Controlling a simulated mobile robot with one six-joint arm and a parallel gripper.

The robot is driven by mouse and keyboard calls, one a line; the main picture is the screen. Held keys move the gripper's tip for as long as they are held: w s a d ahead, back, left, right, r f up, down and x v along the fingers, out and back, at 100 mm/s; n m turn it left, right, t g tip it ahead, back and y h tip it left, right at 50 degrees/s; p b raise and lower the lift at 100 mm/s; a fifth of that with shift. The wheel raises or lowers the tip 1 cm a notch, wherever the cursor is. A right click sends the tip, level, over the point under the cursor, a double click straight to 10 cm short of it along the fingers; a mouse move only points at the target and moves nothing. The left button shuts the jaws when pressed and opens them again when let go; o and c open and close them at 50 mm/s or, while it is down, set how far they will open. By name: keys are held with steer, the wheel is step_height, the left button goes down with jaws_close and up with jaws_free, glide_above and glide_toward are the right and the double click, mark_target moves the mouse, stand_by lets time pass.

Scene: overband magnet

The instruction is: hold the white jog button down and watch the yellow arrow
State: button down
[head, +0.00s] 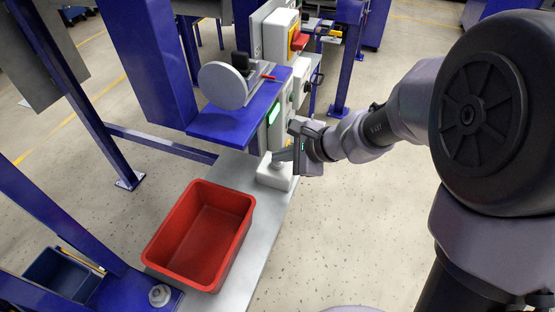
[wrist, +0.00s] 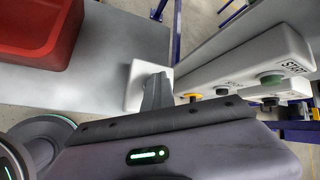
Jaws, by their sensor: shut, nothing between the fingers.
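A small white box (head: 268,178) sits on the grey bench top beyond the red bin. My gripper (head: 278,158) is shut and empty, with its fingertips at the top of this box. In the wrist view the shut fingers (wrist: 157,92) lie over the right part of the white box (wrist: 134,88). The button itself is hidden behind the fingers or too small to make out, so I cannot tell whether it is pressed. I cannot make out a yellow arrow in either view. A grey disc (head: 224,86) stands on the blue shelf.
The red bin (head: 176,262) stands on the grey bench (head: 240,284), left of my gripper. A white control box marked START (wrist: 235,60) stands at the right in the wrist view. The blue shelf (head: 215,125) overhangs behind. Open floor lies to the right.

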mark_target(281, 164)
steer(key=shift+r+p, duration=0.7)
steer(key=shift+r, duration=0.2)
steer(key=shift+r, duration=0.1)
step_height(281, 164, up, 5)
steer(key=p, duration=0.4)
stand_by(0.9)
